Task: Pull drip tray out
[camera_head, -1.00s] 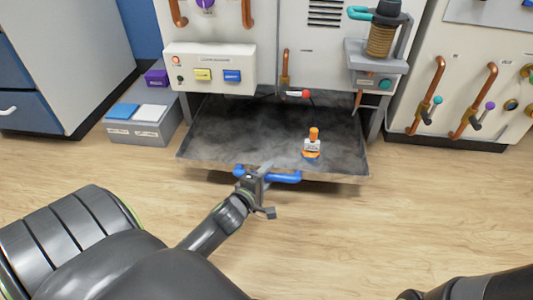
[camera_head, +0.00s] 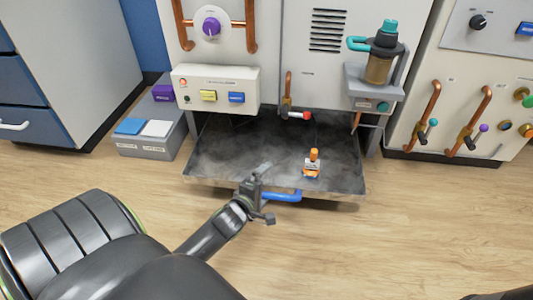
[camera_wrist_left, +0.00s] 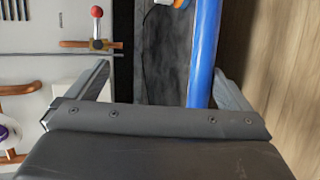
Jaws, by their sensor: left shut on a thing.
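The drip tray (camera_head: 222,183) is a wide, dark, stained metal pan low under the white cabinet, sticking out toward me. A blue bar handle (camera_head: 284,196) runs along its front edge. My left gripper (camera_head: 254,180) is at the left part of this handle, shut on it, and hides that part. In the left wrist view, the blue handle (camera_wrist_left: 204,55) runs up beside the right finger of my left gripper (camera_wrist_left: 165,88), and the dark tray floor (camera_wrist_left: 165,70) lies beyond. The contact itself is hidden. My right gripper is out of view.
A grey box (camera_head: 150,145) stands on the floor at left; another cabinet (camera_head: 425,100) is at right. The wooden floor (camera_head: 360,250) in front is clear.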

